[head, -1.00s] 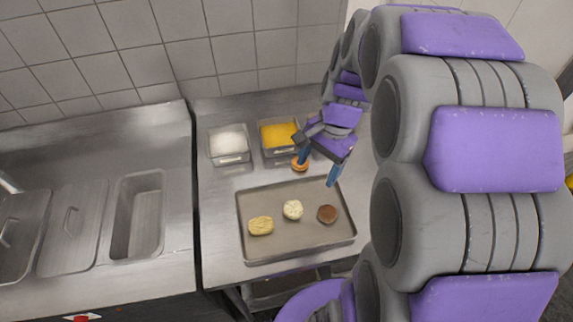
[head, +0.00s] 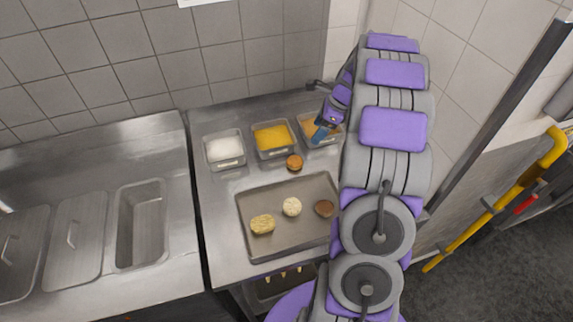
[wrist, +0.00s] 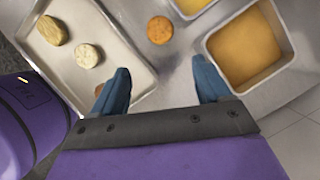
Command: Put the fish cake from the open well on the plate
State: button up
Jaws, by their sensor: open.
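The open well (head: 140,222) is a bare steel pan sunk in the left counter, and I see nothing in it. No plate shows in either view. An orange-brown round cake (head: 295,162) lies on the bare counter between the tray and the bins; it also shows in the wrist view (wrist: 160,30). I cannot tell whether it is the fish cake. My gripper (head: 322,132) hangs by the right-hand bin at the back. In the wrist view my gripper (wrist: 163,88) has its blue fingers wide apart with nothing between them.
A steel tray (head: 268,188) holds a yellowish patty (head: 262,224), a pale one (head: 291,207) and a brown one (head: 325,208). Bins of white (head: 225,148), yellow (head: 272,137) and orange (head: 310,128) food line the back. Two lidded wells (head: 78,240) are at left.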

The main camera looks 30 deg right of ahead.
jog(key=b, duration=0.3)
send_over(296, 161)
jog(key=s+d, duration=0.1)
jog(key=d, duration=0.1)
notch_tip(296, 161, down, 12)
jog(key=shift+a+r, duration=0.1)
jog(key=shift+r, duration=0.15)
jog(key=b+x, duration=0.1)
jog(key=x, duration=0.4)
jog(key=shift+s+f+b, duration=0.15)
jog(key=shift+f+b, duration=0.05)
jog(key=shift+b, duration=0.15)
jog(key=shift+c, duration=0.3)
jog(key=c, duration=0.9)
